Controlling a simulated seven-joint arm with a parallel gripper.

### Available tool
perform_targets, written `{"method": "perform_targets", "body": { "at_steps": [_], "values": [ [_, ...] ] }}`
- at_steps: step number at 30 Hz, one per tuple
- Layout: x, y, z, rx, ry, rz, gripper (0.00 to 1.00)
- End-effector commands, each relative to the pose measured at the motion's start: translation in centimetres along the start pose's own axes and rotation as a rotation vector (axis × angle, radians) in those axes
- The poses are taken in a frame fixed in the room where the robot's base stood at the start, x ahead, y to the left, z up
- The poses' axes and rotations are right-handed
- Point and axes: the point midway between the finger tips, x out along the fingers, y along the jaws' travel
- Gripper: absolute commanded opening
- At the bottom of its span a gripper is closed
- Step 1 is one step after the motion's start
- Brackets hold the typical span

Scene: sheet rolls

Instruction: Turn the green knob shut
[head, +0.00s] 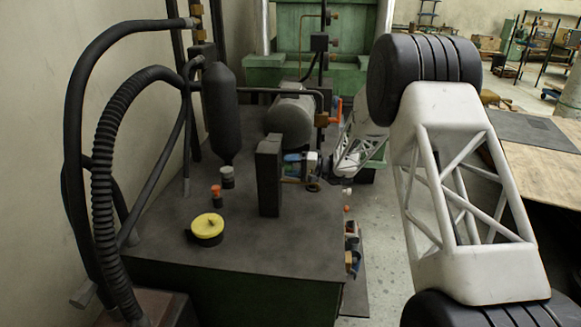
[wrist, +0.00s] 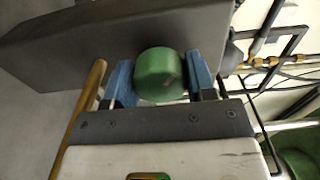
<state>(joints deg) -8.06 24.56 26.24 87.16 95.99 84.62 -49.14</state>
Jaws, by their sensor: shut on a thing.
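The green knob (wrist: 159,75) is a short rounded cylinder in the wrist view, in front of a dark grey upright block (wrist: 95,40). My gripper (wrist: 160,80) has one blue finger on each side of the knob and is shut on it. In the head view my gripper (head: 300,164) reaches in from the right, at the right side of the dark upright block (head: 268,178). The knob cannot be made out there, hidden by the gripper and the block.
The block stands on a dark bench top (head: 165,250). A yellow-topped round can (head: 207,227) and a small red-capped fitting (head: 216,193) stand to its left. A dark tank (head: 290,120) lies behind. Thick black hoses (head: 100,190) hang at the left.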

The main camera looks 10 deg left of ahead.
Motion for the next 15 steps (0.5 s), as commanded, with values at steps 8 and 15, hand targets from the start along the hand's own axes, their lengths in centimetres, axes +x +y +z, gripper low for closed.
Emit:
{"method": "perform_targets", "body": {
  "at_steps": [8,15],
  "values": [
    [-0.05,-0.08,-0.05,0.259,0.001,0.0,0.27],
    [-0.06,-0.1,-0.06,0.487,0.001,0.0,0.27]
  ]
}}
